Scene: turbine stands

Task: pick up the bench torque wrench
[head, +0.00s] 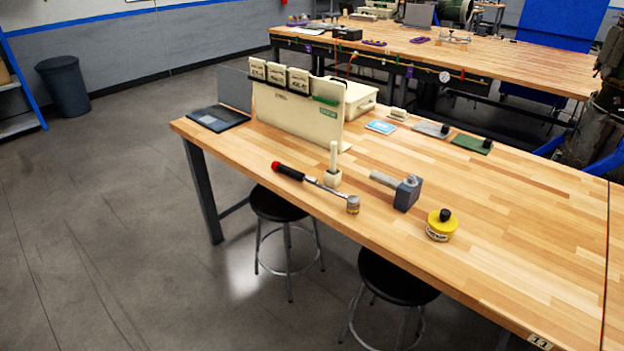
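The bench torque wrench (310,181) lies on the wooden workbench near its front edge. It has a black handle with a red end at the left and a thin metal shaft running to the right. A cream upright post on a base (333,170) stands just behind the shaft. Neither of my grippers shows in the head view.
A grey block-headed tool (406,194) and a yellow round container (441,226) stand right of the wrench. Two black stools (274,203) stand at the front edge. Open floor lies at left.

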